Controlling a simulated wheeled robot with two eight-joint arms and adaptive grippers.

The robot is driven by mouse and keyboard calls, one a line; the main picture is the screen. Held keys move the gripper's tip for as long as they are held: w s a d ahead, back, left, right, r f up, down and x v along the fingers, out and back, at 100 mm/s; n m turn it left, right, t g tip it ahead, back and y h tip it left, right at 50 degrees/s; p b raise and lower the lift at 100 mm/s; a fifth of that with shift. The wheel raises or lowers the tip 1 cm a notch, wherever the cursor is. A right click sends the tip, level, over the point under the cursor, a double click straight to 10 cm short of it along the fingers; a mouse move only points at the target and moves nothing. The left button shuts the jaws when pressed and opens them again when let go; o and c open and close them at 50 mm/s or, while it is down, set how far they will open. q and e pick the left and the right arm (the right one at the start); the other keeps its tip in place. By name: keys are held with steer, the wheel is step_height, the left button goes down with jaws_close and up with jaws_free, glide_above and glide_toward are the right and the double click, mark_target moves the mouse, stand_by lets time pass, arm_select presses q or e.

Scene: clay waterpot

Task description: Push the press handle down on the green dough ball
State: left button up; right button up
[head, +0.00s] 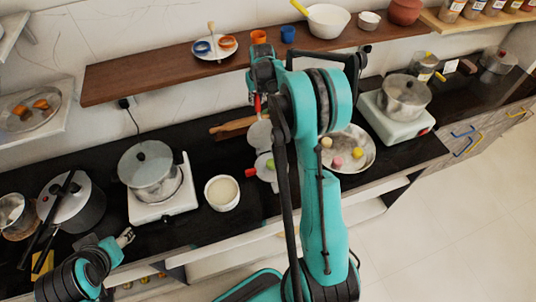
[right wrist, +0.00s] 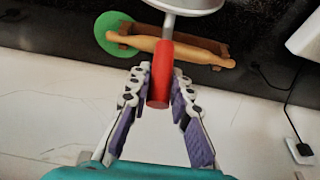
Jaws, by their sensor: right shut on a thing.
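The press has a pale round upper plate (head: 260,134) tilted up and a lower plate (head: 264,176) on the counter. A green dough ball (head: 270,163) appears to sit on the lower plate. My right gripper (head: 258,102) is shut on the red press handle, which shows clearly in the right wrist view (right wrist: 161,75) between the fingers. Part of the press is hidden behind my right arm in the head view. My left gripper (head: 125,237) is at the lower left, away from the press; its opening is unclear.
A wooden rolling pin (head: 232,127) lies behind the press. A white bowl (head: 222,192) and a stove with a pot (head: 147,170) stand to the left. A metal plate (head: 361,142) with coloured dough balls is on the right. A wooden shelf (head: 150,76) runs above.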

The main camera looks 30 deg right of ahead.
steer(key=shift+s, duration=0.1)
stand_by(0.4)
steer(key=shift+o, duration=0.2)
steer(key=shift+s+a+r, duration=0.2)
steer(key=shift+s+r, duration=0.1)
steer(key=shift+s, duration=0.5)
steer(key=shift+s+a+r, duration=0.15)
steer(key=shift+s+r, duration=0.1)
steer(key=shift+s, duration=0.55)
steer(key=shift+s+a+r, duration=0.15)
steer(key=shift+s+a, duration=0.05)
steer(key=shift+s, duration=0.5)
steer(key=shift+s+a+r, duration=0.1)
steer(key=shift+s+a, duration=0.05)
steer(key=shift+s, duration=0.55)
steer(key=shift+s+a, duration=0.1)
steer(key=shift+s, duration=0.25)
